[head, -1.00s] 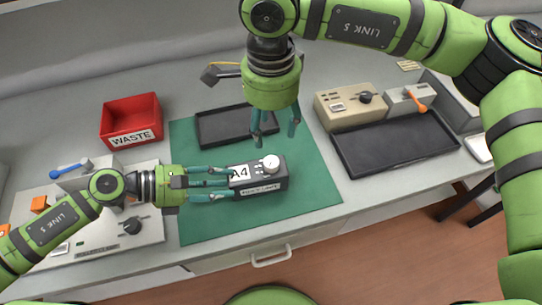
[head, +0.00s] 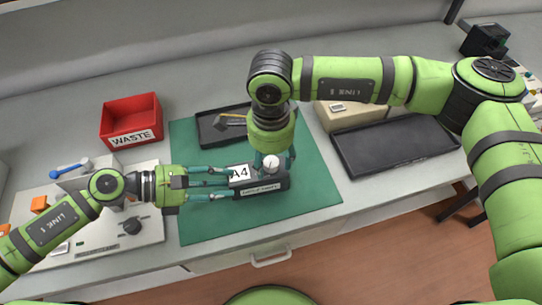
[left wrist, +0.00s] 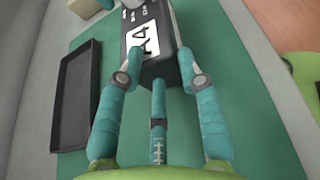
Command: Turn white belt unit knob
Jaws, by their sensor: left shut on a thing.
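The belt unit (head: 262,187) is a dark grey block with a white A4 label, lying on the green mat. Its white round knob (head: 271,163) is on top, toward its right end. My left gripper (head: 232,183) is shut on the unit's left end; in the left wrist view its teal fingers (left wrist: 160,70) meet the end with the A4 label (left wrist: 146,40). My right gripper (head: 275,160) points down over the knob. Its fingers are apart, on either side of the knob, and I see a gap at the right finger. Contact with the knob is not clear.
A black tray (head: 205,133) lies behind the unit on the green mat (head: 215,225). A red WASTE bin (head: 131,120) stands back left. A beige device (head: 340,120) and a larger dark tray (head: 395,145) are at right. The mat's front is clear.

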